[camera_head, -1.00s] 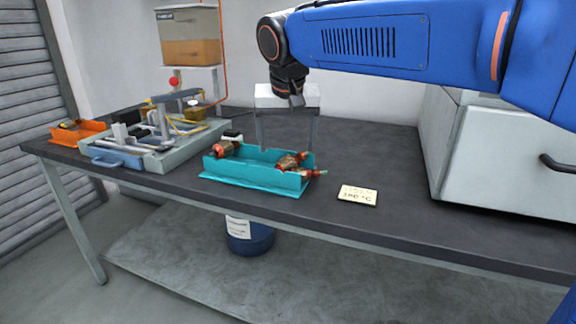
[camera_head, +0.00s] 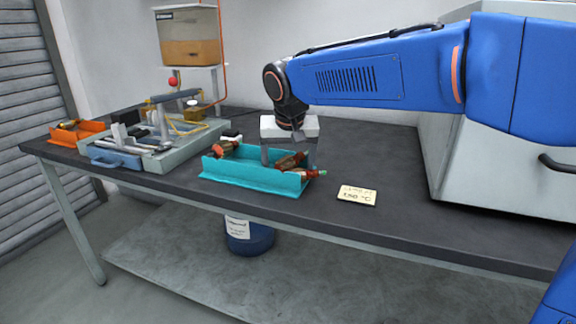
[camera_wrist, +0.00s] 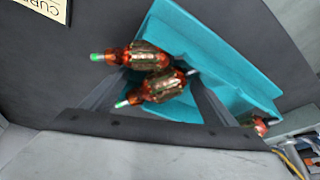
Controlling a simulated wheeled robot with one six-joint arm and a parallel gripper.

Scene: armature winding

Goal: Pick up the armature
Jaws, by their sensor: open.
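Two red-brown armatures with copper windings and green shaft tips lie side by side at the right end of the teal tray (camera_head: 245,178). One armature (camera_head: 291,160) is farther back and the other (camera_head: 308,174) is nearer the front; both show in the wrist view (camera_wrist: 146,56) (camera_wrist: 158,88). A third armature (camera_head: 226,148) lies at the tray's left end. My gripper (camera_head: 289,164) is open, pointing down over the right end of the tray.
A yellow note (camera_head: 357,195) lies right of the tray. A winding fixture (camera_head: 165,140) and an orange tray (camera_head: 75,134) stand to the left. A large grey cabinet (camera_head: 480,160) stands at the right.

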